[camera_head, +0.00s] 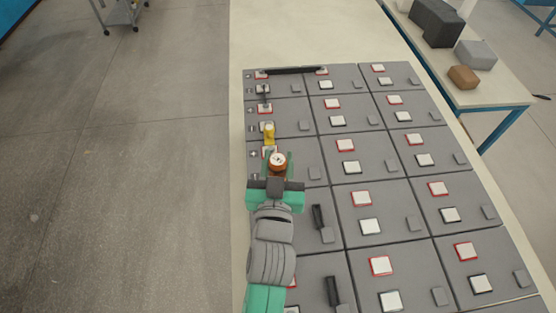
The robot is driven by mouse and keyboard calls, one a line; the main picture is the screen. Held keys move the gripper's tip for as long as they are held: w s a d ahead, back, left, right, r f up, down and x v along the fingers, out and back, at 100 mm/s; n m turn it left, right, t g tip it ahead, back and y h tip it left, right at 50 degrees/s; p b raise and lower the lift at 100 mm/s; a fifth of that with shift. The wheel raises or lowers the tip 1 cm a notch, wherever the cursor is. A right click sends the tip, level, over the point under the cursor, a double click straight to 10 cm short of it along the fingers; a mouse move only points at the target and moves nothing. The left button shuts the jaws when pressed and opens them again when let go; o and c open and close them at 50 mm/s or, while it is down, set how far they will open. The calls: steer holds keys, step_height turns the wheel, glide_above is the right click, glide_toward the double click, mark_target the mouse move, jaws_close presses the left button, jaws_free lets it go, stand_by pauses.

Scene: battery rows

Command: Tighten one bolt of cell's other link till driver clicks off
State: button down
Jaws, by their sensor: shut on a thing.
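My gripper (277,168) is in the left column of the battery block, its teal fingers on both sides of a driver (278,159). The driver has an orange-brown body and a pale round top, and the gripper is shut on it. A yellow piece (269,132) shows just beyond it; I cannot tell whether it belongs to the driver. A short dark link (265,93) joins terminals of the two far-left cells. A long black link (295,70) runs along the far edge to the adjacent column. The driver's tip and the bolt under it are hidden.
Grey cells with red-edged and dark-edged white terminal pads (360,198) fill the block to the right. Black pieces (319,216) stand on the nearer left cells. A side table (485,95) holds grey and brown blocks.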

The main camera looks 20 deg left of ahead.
mark_target(278, 154)
steer(key=shift+f+b, duration=0.55)
steer(key=shift+f, duration=0.25)
stand_by(1.7)
steer(key=shift+r+p, duration=2.1)
steer(key=shift+r, duration=0.75)
